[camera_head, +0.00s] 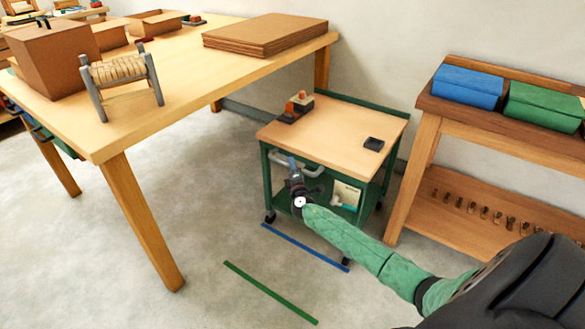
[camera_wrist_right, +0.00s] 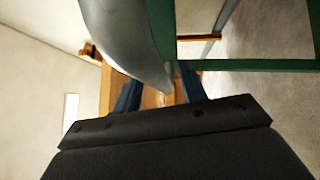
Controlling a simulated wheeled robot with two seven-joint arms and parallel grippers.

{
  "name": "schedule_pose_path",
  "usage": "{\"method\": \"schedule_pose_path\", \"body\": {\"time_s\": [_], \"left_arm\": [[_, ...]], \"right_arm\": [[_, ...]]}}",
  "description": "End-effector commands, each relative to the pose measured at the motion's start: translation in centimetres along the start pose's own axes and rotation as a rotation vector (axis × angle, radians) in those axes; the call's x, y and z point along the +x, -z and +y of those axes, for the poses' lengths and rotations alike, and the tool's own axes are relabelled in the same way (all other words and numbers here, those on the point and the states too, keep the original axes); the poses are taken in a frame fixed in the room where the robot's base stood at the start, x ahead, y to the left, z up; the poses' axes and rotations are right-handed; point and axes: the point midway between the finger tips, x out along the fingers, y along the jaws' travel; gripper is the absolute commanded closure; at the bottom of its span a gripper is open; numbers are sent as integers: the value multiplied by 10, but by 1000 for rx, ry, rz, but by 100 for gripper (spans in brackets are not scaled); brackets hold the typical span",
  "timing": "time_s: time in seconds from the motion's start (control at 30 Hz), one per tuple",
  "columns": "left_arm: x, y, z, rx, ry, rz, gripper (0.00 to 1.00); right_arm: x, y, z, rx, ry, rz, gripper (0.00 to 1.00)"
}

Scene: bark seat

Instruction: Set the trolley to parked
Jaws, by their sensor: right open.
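The trolley (camera_head: 337,132) has a green frame and a pale wooden top, and stands between the long table and the wooden bench. Its grey curved handle (camera_head: 312,170) is on the near side. My right gripper (camera_head: 292,164) is open at the left end of the handle. In the right wrist view the silver handle (camera_wrist_right: 128,38) reaches down towards the gap between my blue fingers (camera_wrist_right: 158,92); I cannot tell whether it lies between them. The green trolley frame (camera_wrist_right: 245,66) is close by. My left gripper is out of view.
The long table (camera_head: 210,75) is on the left, the bench (camera_head: 500,140) on the right. Floor is clear around the lines.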

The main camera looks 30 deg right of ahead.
Motion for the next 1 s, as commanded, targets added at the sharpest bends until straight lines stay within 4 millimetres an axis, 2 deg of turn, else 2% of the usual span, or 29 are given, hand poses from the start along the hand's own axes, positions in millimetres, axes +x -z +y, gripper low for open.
{"method": "schedule_pose_path", "body": {"time_s": [0.37, 0.5, 0.57, 0.6, 1.0], "left_arm": [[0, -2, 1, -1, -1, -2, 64], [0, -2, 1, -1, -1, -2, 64], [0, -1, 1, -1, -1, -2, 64], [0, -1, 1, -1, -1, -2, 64], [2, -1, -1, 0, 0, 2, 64]], "right_arm": [[4, 0, 0, 0, 1, 0, 59], [4, 0, 0, 0, 0, 0, 86], [4, 0, 0, 0, 1, 0, 98], [4, 0, 0, 0, 1, 0, 100], [6, -2, -2, 0, 1, -1, 100]]}}
